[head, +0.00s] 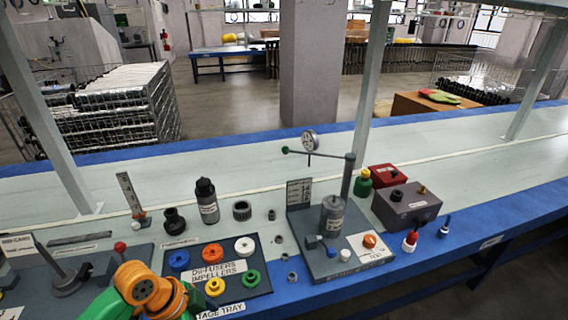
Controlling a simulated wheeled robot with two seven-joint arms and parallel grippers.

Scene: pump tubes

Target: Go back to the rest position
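An orange and green part of my own arm (140,284) shows at the bottom left, in front of the bench. No gripper fingers show on it, and its lower end is cut off by the frame edge. My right arm and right gripper are not in view. A dark tray (263,285) labelled for diffusers and impellers lies just right of my arm. A grey test stand (318,262) with a metal cylinder and a dial gauge (310,140) stands right of the tray.
A dark bottle (207,203) and black fittings stand behind the tray. A grey box (407,206), a red box (388,177) and small red-and-white and blue-topped items are at the right. A lever fixture (66,282) is at the left. The bench behind is largely clear.

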